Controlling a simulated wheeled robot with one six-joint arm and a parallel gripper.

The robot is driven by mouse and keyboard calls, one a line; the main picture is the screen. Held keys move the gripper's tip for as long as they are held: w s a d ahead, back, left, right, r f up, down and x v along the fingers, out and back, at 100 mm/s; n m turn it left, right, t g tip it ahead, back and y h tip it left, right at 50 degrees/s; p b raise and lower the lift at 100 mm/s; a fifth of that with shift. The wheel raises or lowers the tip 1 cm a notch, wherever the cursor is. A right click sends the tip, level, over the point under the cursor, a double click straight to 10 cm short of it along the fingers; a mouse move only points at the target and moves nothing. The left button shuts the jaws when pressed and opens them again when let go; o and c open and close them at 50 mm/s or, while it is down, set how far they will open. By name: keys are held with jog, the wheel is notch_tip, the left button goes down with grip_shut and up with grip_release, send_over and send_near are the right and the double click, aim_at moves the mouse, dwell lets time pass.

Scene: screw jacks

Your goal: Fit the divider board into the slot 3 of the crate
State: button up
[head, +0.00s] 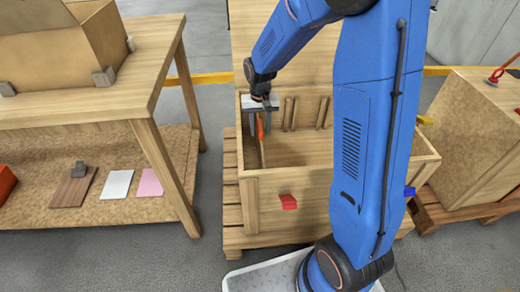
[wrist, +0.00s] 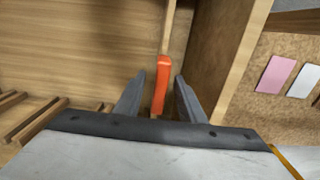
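The wooden crate (head: 305,232) stands on a pallet, with paired upright ribs (head: 289,114) on its back wall; ribs also show at left in the wrist view (wrist: 34,122). My gripper (head: 261,133) points down into the crate's left end. Its fingers (wrist: 160,78) are apart, on either side of an orange bar (wrist: 161,84), with narrow gaps showing. The orange bar also shows in the head view (head: 260,128). It appears to be the top grip of the divider board, whose body I cannot clearly make out. Slot numbers are not visible.
A wooden workbench (head: 155,85) at left holds an open cardboard box (head: 62,45). Its lower shelf carries a brown board (head: 72,188), a white card (head: 117,184) and a pink card (head: 149,182). A red tab (head: 288,202) is on the crate's front. Another crate (head: 465,140) stands at right.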

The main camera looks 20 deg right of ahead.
grip_shut()
dwell(1.4)
